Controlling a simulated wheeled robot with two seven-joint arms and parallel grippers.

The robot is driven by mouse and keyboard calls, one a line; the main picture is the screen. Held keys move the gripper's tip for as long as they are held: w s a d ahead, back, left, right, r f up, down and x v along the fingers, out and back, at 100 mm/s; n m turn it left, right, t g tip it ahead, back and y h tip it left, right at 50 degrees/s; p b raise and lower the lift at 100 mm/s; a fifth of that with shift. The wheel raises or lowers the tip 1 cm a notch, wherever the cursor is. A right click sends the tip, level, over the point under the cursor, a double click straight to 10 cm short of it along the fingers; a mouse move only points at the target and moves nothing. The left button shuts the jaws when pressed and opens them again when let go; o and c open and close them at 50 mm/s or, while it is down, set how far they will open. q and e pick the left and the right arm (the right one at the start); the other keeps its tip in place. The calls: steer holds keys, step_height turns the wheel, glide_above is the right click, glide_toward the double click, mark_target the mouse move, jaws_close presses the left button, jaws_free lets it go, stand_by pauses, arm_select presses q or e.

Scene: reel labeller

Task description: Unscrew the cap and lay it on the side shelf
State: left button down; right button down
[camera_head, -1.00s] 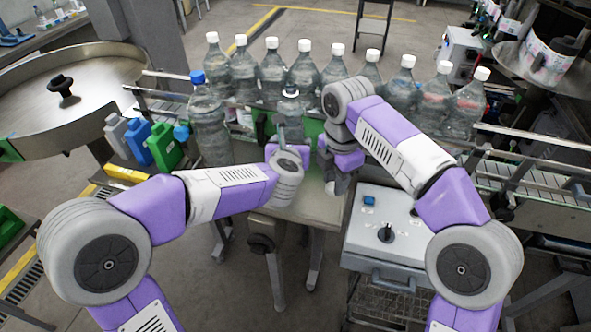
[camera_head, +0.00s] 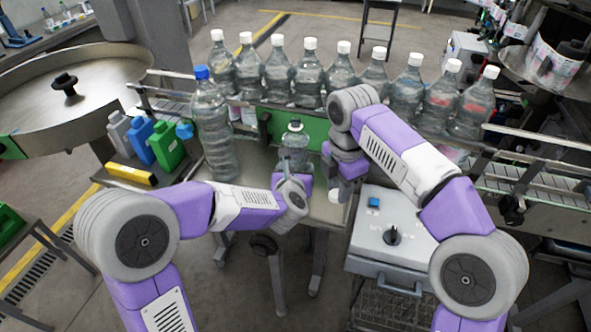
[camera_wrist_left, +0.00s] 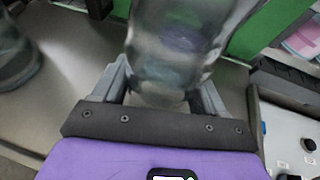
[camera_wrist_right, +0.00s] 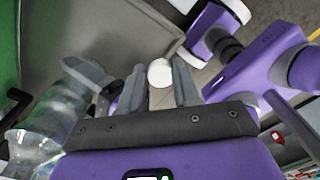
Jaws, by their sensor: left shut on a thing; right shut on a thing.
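A clear plastic bottle (camera_head: 294,150) stands upright in my left gripper (camera_head: 292,178), its open neck without a cap. The left wrist view shows its body (camera_wrist_left: 175,60) between the two left fingers. My right gripper (camera_head: 338,188) is just right of the bottle, apart from it and lower than its neck. The right wrist view shows the white cap (camera_wrist_right: 160,72) between the right fingertips (camera_wrist_right: 160,85), clear of the bottle (camera_wrist_right: 45,130). I cannot tell for sure which surface is the side shelf.
A row of white-capped bottles (camera_head: 310,75) stands behind on the conveyor. A large blue-capped bottle (camera_head: 212,125) stands left of my left gripper. A grey cabinet (camera_head: 385,232) with a button and knob is at right. Coloured jugs (camera_head: 168,145) stand at left.

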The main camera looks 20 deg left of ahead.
arm_select(q)
steer(key=shift+c, duration=0.2)
jaws_free()
steer(key=shift+f, duration=0.15)
